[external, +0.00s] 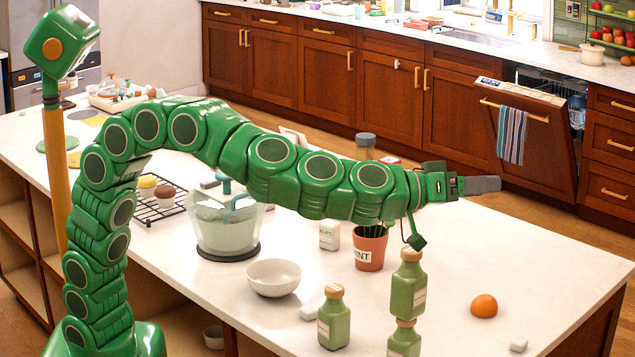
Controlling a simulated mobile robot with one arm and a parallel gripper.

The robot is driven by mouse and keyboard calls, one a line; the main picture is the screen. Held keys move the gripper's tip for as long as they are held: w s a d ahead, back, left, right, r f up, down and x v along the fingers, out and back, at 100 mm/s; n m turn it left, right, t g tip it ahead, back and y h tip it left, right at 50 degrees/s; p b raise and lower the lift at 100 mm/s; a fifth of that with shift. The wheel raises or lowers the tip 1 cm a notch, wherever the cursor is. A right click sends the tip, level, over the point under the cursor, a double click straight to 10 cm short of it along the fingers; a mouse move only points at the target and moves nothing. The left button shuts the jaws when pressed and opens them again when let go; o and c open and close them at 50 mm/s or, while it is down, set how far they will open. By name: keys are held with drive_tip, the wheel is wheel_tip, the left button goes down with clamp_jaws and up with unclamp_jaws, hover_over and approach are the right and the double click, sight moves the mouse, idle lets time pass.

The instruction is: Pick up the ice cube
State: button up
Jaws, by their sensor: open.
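A small whitish block (518,345) lies on the white island counter (560,270) near its front right edge. It may be the ice cube, but it is too small to be sure. Another pale block (313,309) lies beside a green bottle, partly hidden by it, and I cannot tell what it is. My gripper (484,184) is up above the counter, pointing right, open and with nothing seen in it. It is well above and behind the small whitish block, not touching anything.
An orange (484,306) lies near the small block. Green bottles (334,318) (407,290), a potted plant (370,247), a white bowl (274,278) and a blender-like container (226,225) crowd the middle. A dishwasher door (530,135) hangs partly open behind. The right counter is mostly clear.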

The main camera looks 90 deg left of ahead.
drive_tip(key=w+r+m+h, duration=0.1)
drive_tip(key=r+h, duration=0.1)
drive_tip(key=n+g+h, duration=0.1)
drive_tip(key=g+h, duration=0.1)
drive_tip(key=g, duration=1.5)
hover_over(309, 309)
wheel_tip(309, 309, down, 14)
drive_tip(key=r, duration=0.1)
drive_tip(key=f, duration=2.5)
drive_tip(key=shift+s+f, duration=0.1)
drive_tip(key=shift+s, duration=0.1)
drive_tip(key=shift+w+a+f, duration=0.1)
drive_tip(key=shift+w+f, duration=0.05)
drive_tip(key=shift+f, duration=1.15)
drive_tip(key=shift+w+f, duration=0.1)
drive_tip(key=shift+f, duration=1.2)
drive_tip(key=c, duration=1.1)
